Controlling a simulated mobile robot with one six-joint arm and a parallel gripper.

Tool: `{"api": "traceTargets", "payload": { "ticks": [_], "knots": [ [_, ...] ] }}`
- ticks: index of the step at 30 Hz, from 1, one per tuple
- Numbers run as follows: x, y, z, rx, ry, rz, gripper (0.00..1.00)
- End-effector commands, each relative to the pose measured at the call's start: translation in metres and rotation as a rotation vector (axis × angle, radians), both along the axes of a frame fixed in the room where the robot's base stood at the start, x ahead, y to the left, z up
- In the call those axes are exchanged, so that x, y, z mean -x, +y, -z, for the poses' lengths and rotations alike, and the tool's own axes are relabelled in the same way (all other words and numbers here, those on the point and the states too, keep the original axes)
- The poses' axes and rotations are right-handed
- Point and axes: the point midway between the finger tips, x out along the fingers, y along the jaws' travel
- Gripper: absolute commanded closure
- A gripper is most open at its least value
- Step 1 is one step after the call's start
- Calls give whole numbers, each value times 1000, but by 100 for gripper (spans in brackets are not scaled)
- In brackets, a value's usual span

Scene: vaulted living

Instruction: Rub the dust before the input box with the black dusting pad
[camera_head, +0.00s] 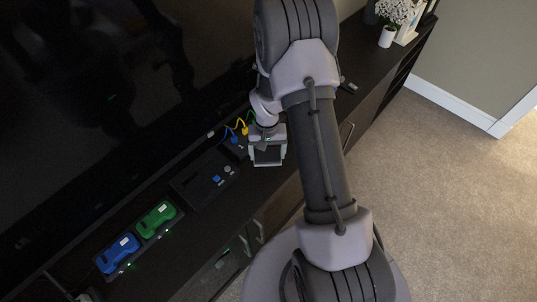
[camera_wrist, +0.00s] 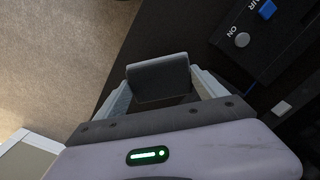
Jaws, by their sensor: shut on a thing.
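My gripper (camera_head: 268,150) is over the dark cabinet top, near its front edge. It is shut on the black dusting pad (camera_wrist: 158,78), whose dark flat face shows between the two fingers in the wrist view. The pad also shows below the gripper in the head view (camera_head: 268,157). A small dark box (camera_head: 237,149) with blue and yellow cables, likely the input box, is just left of my gripper. I cannot make out any dust on the dark surface. Whether the pad touches the cabinet top cannot be told.
A black box (camera_head: 205,181) with a blue button stands farther left; its ON button shows in the wrist view (camera_wrist: 242,40). A large dark screen (camera_head: 100,90) stands behind. A white flower pot (camera_head: 387,37) is at the far right.

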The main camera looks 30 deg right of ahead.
Motion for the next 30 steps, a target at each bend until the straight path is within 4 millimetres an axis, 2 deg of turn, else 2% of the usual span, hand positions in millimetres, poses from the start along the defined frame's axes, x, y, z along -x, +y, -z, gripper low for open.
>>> {"api": "traceTargets", "payload": {
  "ticks": [3,7,30],
  "knots": [
    [-2,1,-14,1,-2,-2,57],
    [-4,1,-21,1,-2,-2,57],
    [-4,4,-24,1,-2,-11,57]
  ]
}}
